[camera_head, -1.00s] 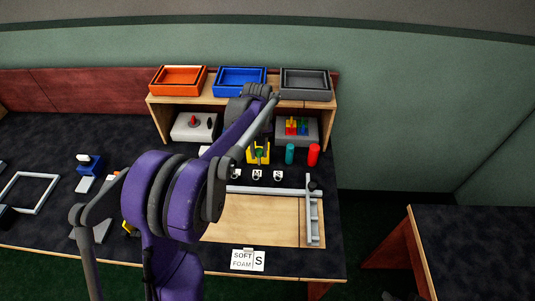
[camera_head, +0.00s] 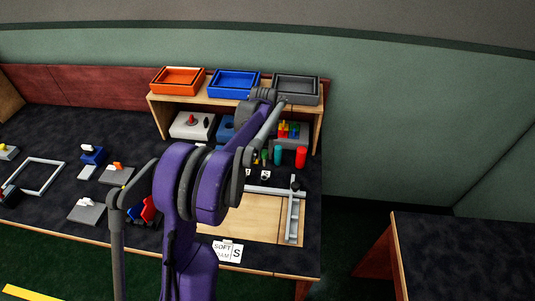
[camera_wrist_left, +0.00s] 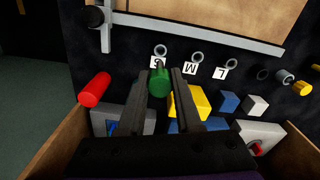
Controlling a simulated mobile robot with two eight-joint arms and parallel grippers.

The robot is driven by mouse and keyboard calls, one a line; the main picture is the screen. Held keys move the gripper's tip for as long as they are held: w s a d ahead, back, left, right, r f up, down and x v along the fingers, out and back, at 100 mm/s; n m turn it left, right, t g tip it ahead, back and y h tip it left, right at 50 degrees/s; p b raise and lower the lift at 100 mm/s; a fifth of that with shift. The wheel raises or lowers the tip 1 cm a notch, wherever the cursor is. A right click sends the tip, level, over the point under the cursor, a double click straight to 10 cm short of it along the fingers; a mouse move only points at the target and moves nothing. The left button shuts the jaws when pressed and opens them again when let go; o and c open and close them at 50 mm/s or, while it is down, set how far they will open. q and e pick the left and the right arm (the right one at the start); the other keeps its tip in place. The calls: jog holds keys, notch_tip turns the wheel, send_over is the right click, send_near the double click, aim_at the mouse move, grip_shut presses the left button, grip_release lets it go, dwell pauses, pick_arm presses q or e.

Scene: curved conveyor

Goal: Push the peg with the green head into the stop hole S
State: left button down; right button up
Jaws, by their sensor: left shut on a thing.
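My left gripper (camera_wrist_left: 165,73) is shut on the peg with the green head (camera_wrist_left: 158,82); the green cylinder shows between the two fingers in the left wrist view. The peg's lower end is hidden. The stop hole S is a grey ring (camera_wrist_left: 160,50) beside a white label S, just beyond the fingertips. I cannot tell whether the peg touches it. Rings M (camera_wrist_left: 197,57) and L (camera_wrist_left: 232,63) lie to its right. In the head view my left arm hides the fingers and much of this area. My right gripper is not in view.
A red cylinder (camera_wrist_left: 95,90) stands left of the fingers, and a yellow block (camera_wrist_left: 190,102) lies right of them. A grey rail (camera_head: 294,212) edges the wooden board (camera_head: 250,218). Orange, blue and grey (camera_head: 297,88) trays stand on the shelf behind.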

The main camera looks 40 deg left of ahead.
aim_at(264, 164)
pick_arm(q)
jog(key=shift+a, duration=0.1)
jog(key=shift+f, duration=0.15)
jog(key=shift+f+b, duration=1.8)
jog(key=shift+f, duration=1)
jog(key=shift+f+b, duration=1.25)
jog(key=shift+f, duration=0.5)
jog(key=c, duration=0.5)
grip_release()
